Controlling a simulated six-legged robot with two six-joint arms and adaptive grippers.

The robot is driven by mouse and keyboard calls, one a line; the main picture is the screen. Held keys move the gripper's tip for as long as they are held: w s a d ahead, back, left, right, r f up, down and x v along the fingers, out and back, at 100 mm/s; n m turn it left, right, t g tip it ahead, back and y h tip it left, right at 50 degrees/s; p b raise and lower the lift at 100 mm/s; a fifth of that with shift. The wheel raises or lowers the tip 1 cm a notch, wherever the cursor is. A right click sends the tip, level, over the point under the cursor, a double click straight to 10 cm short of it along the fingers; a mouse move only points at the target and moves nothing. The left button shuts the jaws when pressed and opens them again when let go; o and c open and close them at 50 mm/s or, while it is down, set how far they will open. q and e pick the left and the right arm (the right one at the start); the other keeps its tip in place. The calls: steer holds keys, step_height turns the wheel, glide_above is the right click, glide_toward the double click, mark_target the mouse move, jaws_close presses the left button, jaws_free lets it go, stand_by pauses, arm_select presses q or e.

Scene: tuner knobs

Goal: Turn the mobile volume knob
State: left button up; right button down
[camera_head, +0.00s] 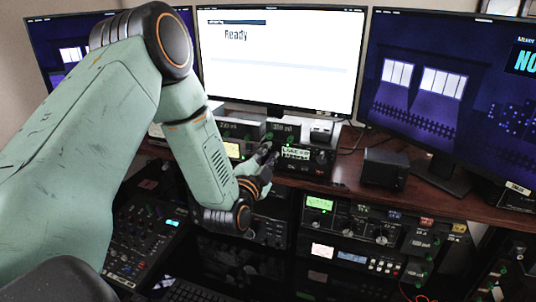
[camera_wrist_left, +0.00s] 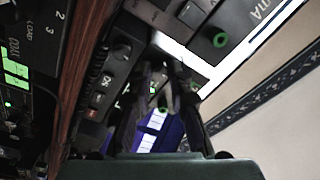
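The radio (camera_head: 307,157) with a lit pale display stands on the wooden desk under the middle monitor. A dark round knob (camera_head: 321,157) shows on the right of its face. My left gripper (camera_head: 266,152) is at the radio's left end, its fingers dark and close together with a narrow gap. In the left wrist view the fingers (camera_wrist_left: 164,84) reach up from the bottom, and a small green light shows between them. A dark unit with buttons (camera_wrist_left: 108,78) lies to their left, apart from the fingertips. I cannot tell whether the fingers touch anything. My right gripper is out of view.
Monitors line the back, the middle one (camera_head: 280,60) bright with "Ready". A dark box (camera_head: 385,167) stands on the desk (camera_head: 345,187) right of the radio. A rack with knobs (camera_head: 350,228) is below the desk edge. A mixer (camera_head: 140,235) is lower left.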

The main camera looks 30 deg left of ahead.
arm_select(q)
steer(key=o, duration=0.4)
steer(key=shift+s, duration=0.1)
steer(key=shift+o, duration=0.2)
